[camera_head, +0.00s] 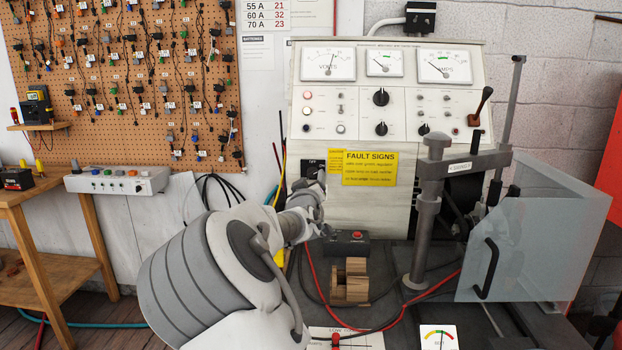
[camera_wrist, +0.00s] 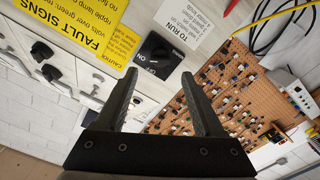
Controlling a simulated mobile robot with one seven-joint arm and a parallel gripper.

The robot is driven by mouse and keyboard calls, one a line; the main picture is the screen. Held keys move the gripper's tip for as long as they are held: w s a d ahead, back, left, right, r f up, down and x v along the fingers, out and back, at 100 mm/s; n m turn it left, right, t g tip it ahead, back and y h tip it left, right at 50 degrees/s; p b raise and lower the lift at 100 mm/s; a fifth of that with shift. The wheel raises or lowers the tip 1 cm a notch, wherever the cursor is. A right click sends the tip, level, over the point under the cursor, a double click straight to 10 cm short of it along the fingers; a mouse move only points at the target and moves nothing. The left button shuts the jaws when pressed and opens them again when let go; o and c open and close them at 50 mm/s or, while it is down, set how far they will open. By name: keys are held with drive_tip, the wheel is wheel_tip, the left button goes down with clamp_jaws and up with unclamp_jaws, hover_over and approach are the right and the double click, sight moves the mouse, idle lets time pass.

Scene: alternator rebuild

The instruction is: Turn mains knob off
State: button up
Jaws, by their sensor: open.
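The mains knob (camera_wrist: 157,46) is a black knob on a black plate with white ON and OFF lettering, on the pale test bench panel. In the wrist view it lies just beyond the gap between my fingertips. I cannot tell which mark it points to. In the head view its black plate (camera_head: 311,168) shows left of the yellow fault signs label, partly hidden by my gripper. My gripper (camera_wrist: 160,76) is open, with one finger on each side of the gap and nothing between them. The fingers appear apart from the knob.
The yellow FAULT SIGNS label (camera_head: 370,168) and a white TO RUN label (camera_wrist: 190,25) flank the knob. Below the panel are a black box with a red button (camera_head: 346,244), a wooden block (camera_head: 350,285) and loose cables. A clamp post (camera_head: 427,220) and clear guard (camera_head: 535,240) stand right.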

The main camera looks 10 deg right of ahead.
sight(312, 174)
drive_tip(key=shift+w+d, duration=0.25)
drive_tip(key=shift+w, duration=0.9)
drive_tip(key=shift+w+d, duration=0.2)
drive_tip(key=shift+w, duration=0.9)
clamp_jaws()
